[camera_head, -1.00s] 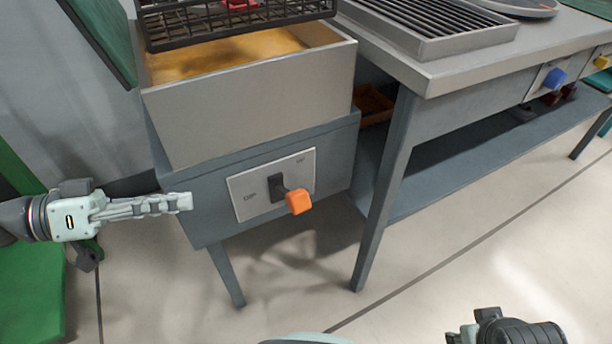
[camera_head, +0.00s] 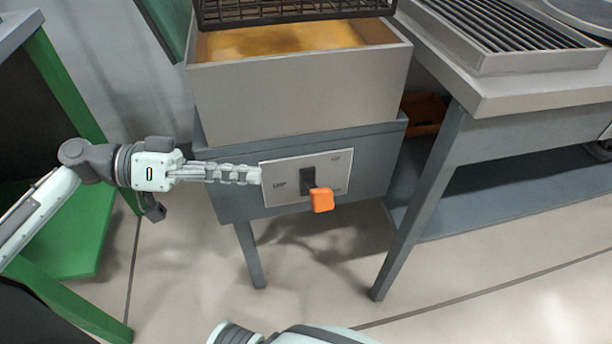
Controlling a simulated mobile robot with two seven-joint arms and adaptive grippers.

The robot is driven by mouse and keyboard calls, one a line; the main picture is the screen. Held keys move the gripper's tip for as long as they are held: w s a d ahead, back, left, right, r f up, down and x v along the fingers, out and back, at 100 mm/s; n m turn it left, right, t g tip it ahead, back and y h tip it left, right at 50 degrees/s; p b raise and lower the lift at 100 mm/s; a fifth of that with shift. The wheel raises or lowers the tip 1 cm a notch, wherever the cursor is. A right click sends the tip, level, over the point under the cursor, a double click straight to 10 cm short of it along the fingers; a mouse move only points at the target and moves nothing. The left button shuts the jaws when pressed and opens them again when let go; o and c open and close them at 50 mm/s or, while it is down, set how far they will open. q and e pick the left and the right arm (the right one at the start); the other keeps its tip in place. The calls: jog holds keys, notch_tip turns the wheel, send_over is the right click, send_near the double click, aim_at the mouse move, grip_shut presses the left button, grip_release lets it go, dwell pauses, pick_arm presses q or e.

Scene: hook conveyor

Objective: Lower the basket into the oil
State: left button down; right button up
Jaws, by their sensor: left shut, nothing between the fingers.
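The black wire basket (camera_head: 290,10) hangs above the fryer vat at the top of the view, and its upper part is cut off. The golden oil (camera_head: 275,42) shows in the grey vat (camera_head: 300,100) below it. On the front panel (camera_head: 285,188) is a lever with an orange knob (camera_head: 322,200), which points down and out to the right. My left gripper (camera_head: 258,175) is shut and empty, its fingertips at the panel's left edge, left of the lever. I cannot tell whether it touches the panel. My right gripper is not in view.
A grey table with a grill grate (camera_head: 500,35) stands at the right, its leg near the fryer. An orange-brown tray (camera_head: 425,113) sits on its lower shelf. A green-framed stand (camera_head: 70,230) is at the left. The floor in front is clear.

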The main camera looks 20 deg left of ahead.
aim_at(315, 191)
pick_arm(q)
jog(key=x, duration=0.9)
jog(key=shift+d+f+p, duration=0.15)
jog(key=shift+d+p, duration=0.2)
jog(key=shift+d, duration=0.05)
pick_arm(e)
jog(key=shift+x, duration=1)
pick_arm(q)
jog(key=shift+w, duration=0.15)
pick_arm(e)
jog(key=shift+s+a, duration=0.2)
